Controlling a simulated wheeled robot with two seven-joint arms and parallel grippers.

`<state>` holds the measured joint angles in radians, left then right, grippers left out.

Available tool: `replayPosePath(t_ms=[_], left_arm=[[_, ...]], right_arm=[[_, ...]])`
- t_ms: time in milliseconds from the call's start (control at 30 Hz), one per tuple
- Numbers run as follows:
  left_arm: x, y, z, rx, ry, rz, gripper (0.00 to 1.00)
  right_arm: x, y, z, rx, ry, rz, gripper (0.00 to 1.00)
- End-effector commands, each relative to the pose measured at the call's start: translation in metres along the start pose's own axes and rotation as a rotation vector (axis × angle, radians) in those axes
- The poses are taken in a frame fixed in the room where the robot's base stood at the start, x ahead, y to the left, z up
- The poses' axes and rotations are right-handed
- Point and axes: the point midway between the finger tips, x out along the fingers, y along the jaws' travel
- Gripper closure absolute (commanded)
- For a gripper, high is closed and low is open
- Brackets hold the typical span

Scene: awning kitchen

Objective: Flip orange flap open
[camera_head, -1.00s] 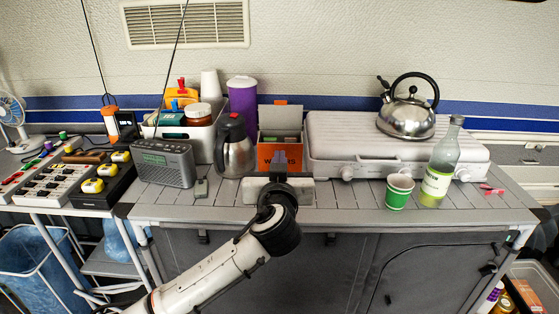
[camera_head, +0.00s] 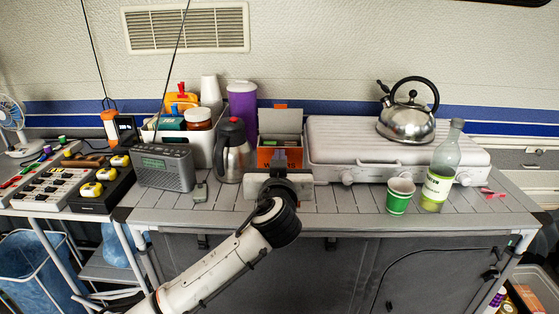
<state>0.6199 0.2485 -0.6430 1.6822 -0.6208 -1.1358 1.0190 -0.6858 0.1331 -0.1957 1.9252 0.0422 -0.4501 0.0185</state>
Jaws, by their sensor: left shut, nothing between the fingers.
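The orange box (camera_head: 264,158) stands at the back of the counter, between the kettle flask and the white stove. Its flap (camera_head: 281,121) stands raised at the back, showing a grey inner face, with an orange tab at its top edge. The box's inside shows below the flap, with greenish and dark contents. My left gripper (camera_head: 279,163) is in front of the box, shut and empty. It covers part of the box's front; I cannot tell whether it touches it. My right gripper is not in view.
A steel flask (camera_head: 231,155) and a grey radio (camera_head: 165,167) stand left of the box. The white stove (camera_head: 340,150) with a kettle (camera_head: 406,122) is at right. A green cup (camera_head: 399,196) and a bottle (camera_head: 440,170) stand near the front right.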

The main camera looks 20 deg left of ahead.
Motion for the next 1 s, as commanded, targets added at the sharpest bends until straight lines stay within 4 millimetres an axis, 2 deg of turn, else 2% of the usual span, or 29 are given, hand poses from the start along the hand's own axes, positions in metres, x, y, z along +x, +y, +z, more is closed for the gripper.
replayPosePath(t_ms=[267,800,1000], left_arm=[[-0.001,0.000,-0.005,-0.001,0.000,0.001,1.00],[-0.003,0.000,-0.029,-0.001,0.001,0.001,1.00],[-0.003,0.000,-0.030,0.000,0.000,0.001,1.00]], right_arm=[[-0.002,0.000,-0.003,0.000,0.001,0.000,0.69],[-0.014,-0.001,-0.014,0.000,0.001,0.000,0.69],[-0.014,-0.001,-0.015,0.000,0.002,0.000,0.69]])
